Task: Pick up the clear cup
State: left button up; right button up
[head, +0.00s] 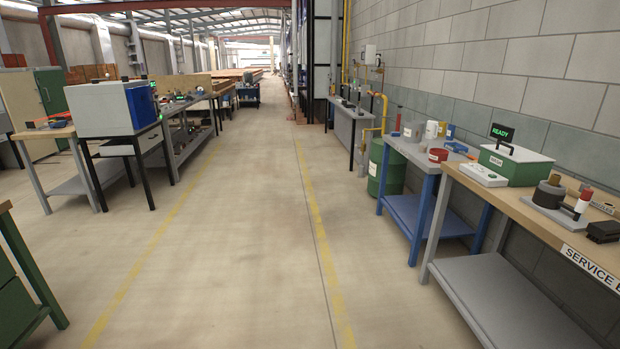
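No cup that I can clearly make out as clear shows in the head view. Several small containers stand on the blue-legged bench (398,148) at the right. Among them are a white mug-like container (431,130), a low red container (438,155) and a small blue one (450,131). They are too small and far off to tell whether one is see-through. Neither of my grippers is in view.
A wooden service bench (540,205) with a green box (515,165) stands at the near right. A green drum (386,165) stands beyond the blue bench. Workbenches and a white-and-blue machine (112,107) line the left. The aisle floor (235,220) between is clear.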

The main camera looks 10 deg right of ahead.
aim_at(424, 145)
jog(key=i+z, duration=0.1)
jog(key=i, duration=0.4)
jog(key=i+l+z, duration=0.1)
jog(key=i, duration=0.45)
jog(key=i+z, duration=0.15)
jog(key=i, duration=0.4)
jog(key=i+j+z, duration=0.1)
jog(key=i, duration=0.4)
jog(key=i+j+z, duration=0.1)
jog(key=i, duration=0.4)
jog(key=i+j+z, duration=0.1)
jog(key=i, duration=0.45)
jog(key=i+j+z, duration=0.1)
jog(key=i+j, duration=0.15)
jog(key=i, duration=0.25)
